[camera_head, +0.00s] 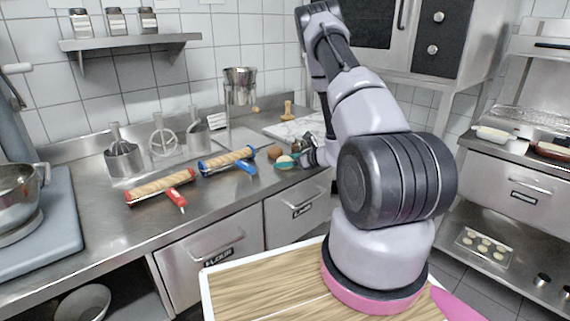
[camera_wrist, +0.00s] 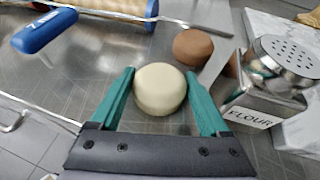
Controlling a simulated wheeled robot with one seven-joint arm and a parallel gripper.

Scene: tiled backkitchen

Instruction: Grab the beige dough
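The beige dough (camera_wrist: 160,88) is a smooth, rounded pale lump on the steel counter. In the wrist view it sits between the two green fingers of my gripper (camera_wrist: 161,100). The fingers are spread, one on each side; a narrow gap shows at the left, and I cannot tell whether the right finger touches it. In the head view the dough (camera_head: 285,161) is small at the counter's front, beside my gripper (camera_head: 287,164). A brown dough ball (camera_wrist: 192,47) lies just behind it; it also shows in the head view (camera_head: 275,154).
A metal flour shaker (camera_wrist: 266,88) stands close to the right finger. A blue-handled tool (camera_wrist: 45,31) with a rolling pin lies at the left. A red-handled one (camera_head: 175,190) lies farther left. A marble slab (camera_head: 297,128) is behind. Bare counter lies left of the dough.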

